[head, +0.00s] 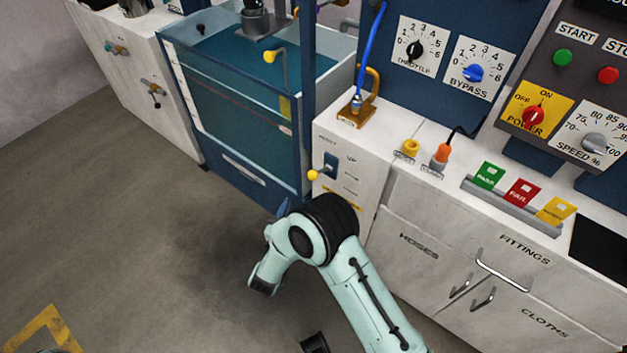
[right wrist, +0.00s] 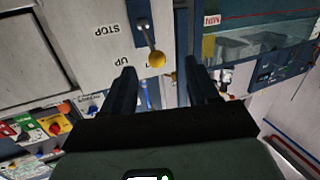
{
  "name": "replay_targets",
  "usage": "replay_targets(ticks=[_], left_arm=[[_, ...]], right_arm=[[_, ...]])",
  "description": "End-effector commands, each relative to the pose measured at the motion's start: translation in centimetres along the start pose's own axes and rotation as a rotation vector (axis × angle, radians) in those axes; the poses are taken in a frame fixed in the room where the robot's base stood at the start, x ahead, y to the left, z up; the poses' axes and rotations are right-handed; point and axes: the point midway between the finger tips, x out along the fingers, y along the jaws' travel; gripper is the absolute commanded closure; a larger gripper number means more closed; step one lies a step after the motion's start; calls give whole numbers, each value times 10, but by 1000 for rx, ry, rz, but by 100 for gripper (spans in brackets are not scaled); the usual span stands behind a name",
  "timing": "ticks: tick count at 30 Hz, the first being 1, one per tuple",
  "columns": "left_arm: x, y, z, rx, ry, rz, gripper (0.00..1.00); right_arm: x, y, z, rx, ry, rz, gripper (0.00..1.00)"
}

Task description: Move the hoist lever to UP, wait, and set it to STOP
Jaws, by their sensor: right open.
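The hoist lever (head: 313,175) has a yellow ball knob and stands out from a blue plate (head: 330,163) on a white cabinet front. In the right wrist view the picture is upside down, and the lever's knob (right wrist: 157,58) shows just beyond and between the fingertips. The UP label (right wrist: 122,62) and STOP label (right wrist: 104,30) show beside it. I cannot tell firmly which label the lever is set to. My right gripper (right wrist: 161,72) is open, with nothing held. In the head view my arm hides most of it; a dark blue fingertip shows below the knob.
A blue-framed water tank (head: 240,110) stands left of the cabinet, with another yellow-knobbed lever (head: 271,57) at it. A brass hook with blue hose (head: 357,115) is on the cabinet top. Drawers and doors run right. The floor (head: 120,220) at left is clear.

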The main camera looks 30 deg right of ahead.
Motion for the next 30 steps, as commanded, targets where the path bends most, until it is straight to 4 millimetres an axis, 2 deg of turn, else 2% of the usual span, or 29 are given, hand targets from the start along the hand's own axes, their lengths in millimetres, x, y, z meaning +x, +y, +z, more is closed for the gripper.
replay_targets(ticks=[1,4,8,21,25,30], left_arm=[[6,-1,-1,0,2,0,57],[7,-2,-2,1,4,1,57],[6,-1,-2,1,5,1,57],[12,-3,-10,-1,26,1,57],[14,-4,-13,-1,34,0,57],[15,-4,-16,-2,40,0,57]], right_arm=[[-3,-1,-7,8,37,32,41],[-4,1,-18,11,72,71,41],[8,4,-22,12,77,81,41],[95,11,-27,12,76,79,41],[113,12,-28,12,75,77,41],[125,12,-29,10,74,75,41]])
